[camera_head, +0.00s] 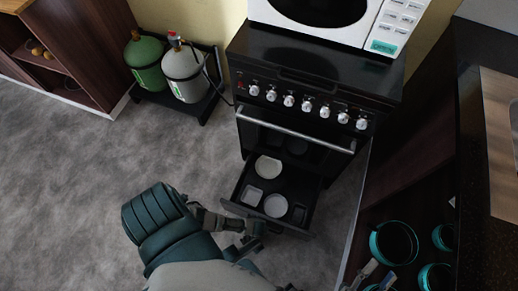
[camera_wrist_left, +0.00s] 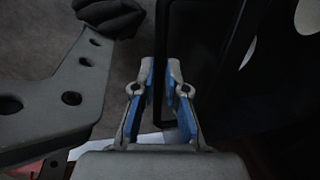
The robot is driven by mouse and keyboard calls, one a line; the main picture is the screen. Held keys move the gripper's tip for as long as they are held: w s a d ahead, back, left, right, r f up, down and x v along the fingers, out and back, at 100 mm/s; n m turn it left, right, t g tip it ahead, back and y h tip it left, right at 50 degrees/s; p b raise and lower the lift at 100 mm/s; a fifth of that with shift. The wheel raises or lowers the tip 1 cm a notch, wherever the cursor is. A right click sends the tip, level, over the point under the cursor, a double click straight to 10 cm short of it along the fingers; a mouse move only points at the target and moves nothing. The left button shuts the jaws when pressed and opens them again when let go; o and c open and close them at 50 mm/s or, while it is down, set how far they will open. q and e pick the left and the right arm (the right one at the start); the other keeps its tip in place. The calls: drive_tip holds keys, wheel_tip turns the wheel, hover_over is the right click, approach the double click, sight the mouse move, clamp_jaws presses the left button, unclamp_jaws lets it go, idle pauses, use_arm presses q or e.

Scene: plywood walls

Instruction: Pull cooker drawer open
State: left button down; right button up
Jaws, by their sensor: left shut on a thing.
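The black cooker (camera_head: 300,95) stands against the wall. Its bottom drawer (camera_head: 232,207) is pulled out, with pale dishes (camera_head: 268,166) inside. My left arm reaches in from the bottom, and its gripper (camera_head: 250,232) is at the drawer's front edge, partly hidden by my wrist. In the left wrist view my left gripper (camera_wrist_left: 163,85) has its blue-padded fingers on both sides of the dark drawer front, shut on it. My right gripper (camera_head: 377,275) is low at the right, its fingertips apart with nothing seen between them.
A white microwave (camera_head: 350,15) sits on the cooker. Green and grey gas bottles (camera_head: 185,75) stand on a black rack at the left. A dark counter (camera_head: 475,130) and teal-rimmed pots (camera_head: 393,243) are at the right. The grey floor (camera_head: 70,180) at the left is clear.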

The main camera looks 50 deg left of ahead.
use_arm(q)
drive_tip(key=c, duration=1.2)
unclamp_jaws()
wheel_tip(320, 180, up, 12)
drive_tip(key=s+d, duration=0.1)
drive_tip(key=s, duration=0.1)
drive_tip(key=shift+f, duration=0.15)
drive_tip(key=shift+d, duration=0.15)
